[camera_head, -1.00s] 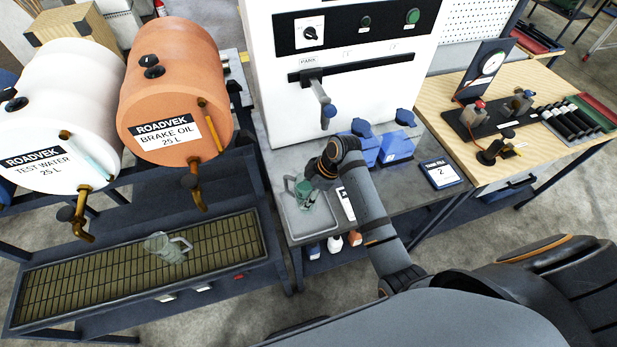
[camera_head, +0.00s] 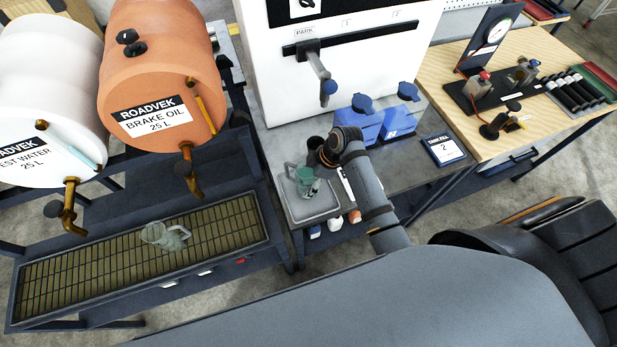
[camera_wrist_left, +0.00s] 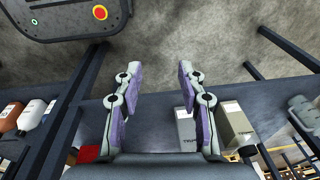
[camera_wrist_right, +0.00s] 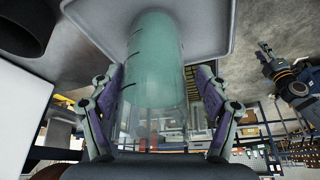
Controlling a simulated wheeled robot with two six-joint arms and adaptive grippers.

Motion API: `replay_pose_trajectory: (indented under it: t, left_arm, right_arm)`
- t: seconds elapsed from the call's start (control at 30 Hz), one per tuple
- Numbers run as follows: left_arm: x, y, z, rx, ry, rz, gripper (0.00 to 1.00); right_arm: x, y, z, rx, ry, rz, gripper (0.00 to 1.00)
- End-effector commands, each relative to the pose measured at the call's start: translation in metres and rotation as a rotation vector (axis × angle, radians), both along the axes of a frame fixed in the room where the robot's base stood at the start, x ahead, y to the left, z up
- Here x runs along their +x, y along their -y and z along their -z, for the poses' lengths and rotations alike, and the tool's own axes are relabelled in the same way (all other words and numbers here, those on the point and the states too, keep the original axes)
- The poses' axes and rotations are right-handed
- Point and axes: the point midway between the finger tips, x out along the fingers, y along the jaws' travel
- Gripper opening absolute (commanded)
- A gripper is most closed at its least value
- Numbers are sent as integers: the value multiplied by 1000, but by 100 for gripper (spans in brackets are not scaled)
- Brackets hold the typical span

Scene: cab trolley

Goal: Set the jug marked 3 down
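A clear jug with green liquid (camera_head: 307,182) stands upright over the small grey tray (camera_head: 318,214) and looks to rest on it. I cannot read a number on it. My right gripper (camera_head: 318,168) is at this jug. In the right wrist view the jug (camera_wrist_right: 155,60) is between the spread fingers (camera_wrist_right: 158,85), with a narrow gap at the right finger.
An orange brake oil drum (camera_head: 160,75) and a white test water drum (camera_head: 45,95) overhang the grating.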

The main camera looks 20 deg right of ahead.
Motion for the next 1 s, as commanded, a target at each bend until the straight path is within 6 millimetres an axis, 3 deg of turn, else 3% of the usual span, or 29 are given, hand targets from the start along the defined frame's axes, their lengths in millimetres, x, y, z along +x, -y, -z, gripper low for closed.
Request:
replay_pose_trajectory:
  t: [0.1, 0.2, 0.33, 0.43, 0.6, 0.83, 1.0]
  left_arm:
    - [-26, 0, 2, 0, -38, -1, 40]
    - [-40, 0, 3, 0, -59, -2, 40]
    - [-39, 1, 3, 0, -57, -2, 40]
    - [-27, 1, 5, -1, -39, -2, 40]
    - [-7, 1, 12, -2, -9, 0, 40]
    - [-16, 2, 22, -2, -22, -1, 40]
    - [-21, 2, 24, -2, -30, -2, 40]
  right_arm:
    - [1, 0, -1, 1, 1, 0, 85]
    - [1, 0, -1, 0, 2, 0, 85]
    - [1, 0, -2, 0, 2, 0, 85]
    - [1, 4, -9, 0, 6, 0, 85]
    - [-4, 19, -41, -3, 9, 0, 85]
    - [-12, 38, -90, -4, 7, -1, 85]
    - [-15, 44, -108, 0, 4, 1, 85]
